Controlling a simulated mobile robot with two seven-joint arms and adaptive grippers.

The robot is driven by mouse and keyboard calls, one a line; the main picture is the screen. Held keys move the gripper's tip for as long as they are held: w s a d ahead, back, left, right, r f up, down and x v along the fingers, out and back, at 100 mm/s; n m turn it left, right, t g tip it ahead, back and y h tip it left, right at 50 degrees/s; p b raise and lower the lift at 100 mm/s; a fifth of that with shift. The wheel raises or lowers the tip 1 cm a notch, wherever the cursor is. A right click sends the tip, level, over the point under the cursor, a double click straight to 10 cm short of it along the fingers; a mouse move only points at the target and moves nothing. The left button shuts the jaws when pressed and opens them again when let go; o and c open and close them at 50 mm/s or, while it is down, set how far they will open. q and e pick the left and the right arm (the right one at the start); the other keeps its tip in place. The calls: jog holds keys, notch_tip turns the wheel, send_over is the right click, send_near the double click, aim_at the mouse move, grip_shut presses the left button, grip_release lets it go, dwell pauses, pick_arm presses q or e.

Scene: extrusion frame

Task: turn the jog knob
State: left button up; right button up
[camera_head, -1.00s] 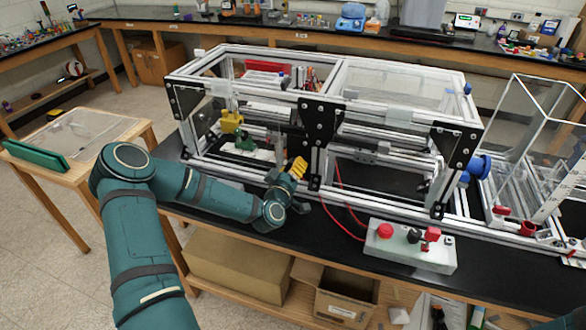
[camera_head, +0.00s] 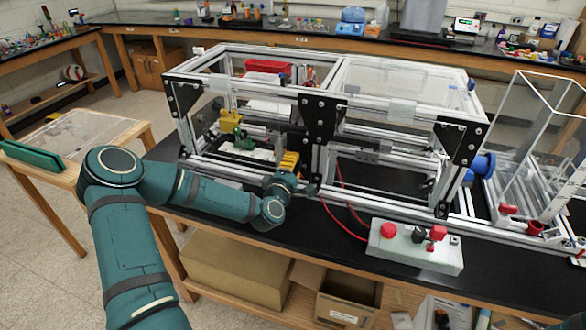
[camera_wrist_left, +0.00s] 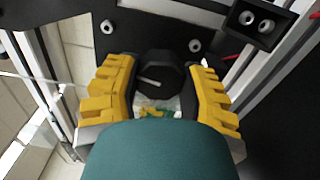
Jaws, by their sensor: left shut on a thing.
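The jog knob (camera_wrist_left: 158,74) is round and black with a white pointer line, on a black plate (camera_wrist_left: 150,28) of the extrusion frame. My left gripper (camera_wrist_left: 160,80) has its yellow fingers on either side of the knob and is shut on it in the left wrist view. The pointer line lies nearly level, tilted slightly. In the head view my left gripper (camera_head: 289,163) is at the front of the frame (camera_head: 250,172), near the middle upright, and the knob cannot be made out there. My right gripper is not in view.
A grey control box (camera_head: 415,250) with a red button, a black knob and a red switch stands on the black bench to the right. Red cables (camera_head: 343,213) run from it to the frame. A clear panelled enclosure (camera_head: 530,130) stands at the far right.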

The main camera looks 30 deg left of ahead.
pick_arm(q)
jog(key=shift+n, duration=1.1)
jog(key=shift+r, duration=0.1)
jog(key=o, duration=1.2)
jog(key=v, duration=1.2)
